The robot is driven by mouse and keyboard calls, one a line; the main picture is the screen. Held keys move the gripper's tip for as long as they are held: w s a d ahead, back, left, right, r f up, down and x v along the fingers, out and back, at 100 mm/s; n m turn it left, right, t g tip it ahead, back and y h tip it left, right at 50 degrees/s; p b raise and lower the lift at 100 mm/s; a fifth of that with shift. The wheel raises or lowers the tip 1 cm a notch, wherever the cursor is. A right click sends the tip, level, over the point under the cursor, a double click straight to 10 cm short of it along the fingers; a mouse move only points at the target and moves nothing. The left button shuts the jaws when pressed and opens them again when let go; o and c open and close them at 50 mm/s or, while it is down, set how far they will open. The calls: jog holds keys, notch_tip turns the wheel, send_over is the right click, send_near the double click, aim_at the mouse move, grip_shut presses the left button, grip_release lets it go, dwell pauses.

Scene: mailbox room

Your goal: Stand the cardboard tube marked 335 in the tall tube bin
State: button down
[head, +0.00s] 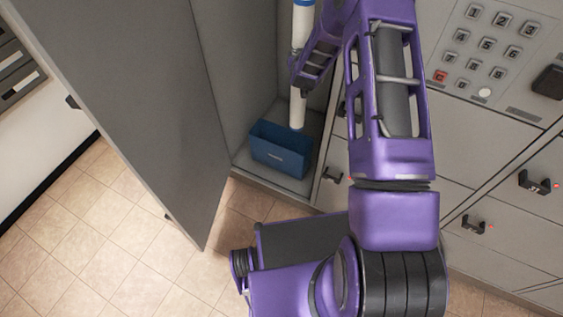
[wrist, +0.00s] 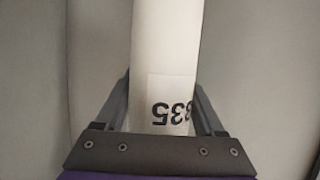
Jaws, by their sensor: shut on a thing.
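The white cardboard tube (head: 298,108) hangs near upright inside the open locker compartment in the head view, with a blue band near the top. In the wrist view the tube (wrist: 168,50) shows the black marking 335, upside down. My gripper (head: 298,80) is shut on the tube, with one finger on each side of it in the wrist view (wrist: 163,92). A blue open-topped bin (head: 278,158) stands on the compartment floor. The tube's lower end is at the bin's back rim in the picture; I cannot tell whether it is above, behind or just inside it.
The open grey locker door (head: 135,95) stands to the left. Closed locker doors with handles (head: 473,224) and a keypad panel (head: 490,45) are on the right. The compartment wall (head: 235,60) is close beside the tube. Tiled floor (head: 75,235) is clear at lower left.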

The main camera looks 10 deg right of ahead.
jog(key=w+d+f+b, duration=0.1)
jog(key=w+f+b, duration=0.1)
jog(key=f, duration=1.6)
jog(key=w+d+f+b, duration=0.1)
jog(key=w+f+b, duration=0.2)
jog(key=f, duration=1.5)
jog(key=shift+d+f+m+h+b, duration=0.2)
jog(key=shift+d+m+h+b, duration=0.1)
jog(key=shift+b, duration=0.2)
grip_release()
jog(key=shift+s, duration=0.1)
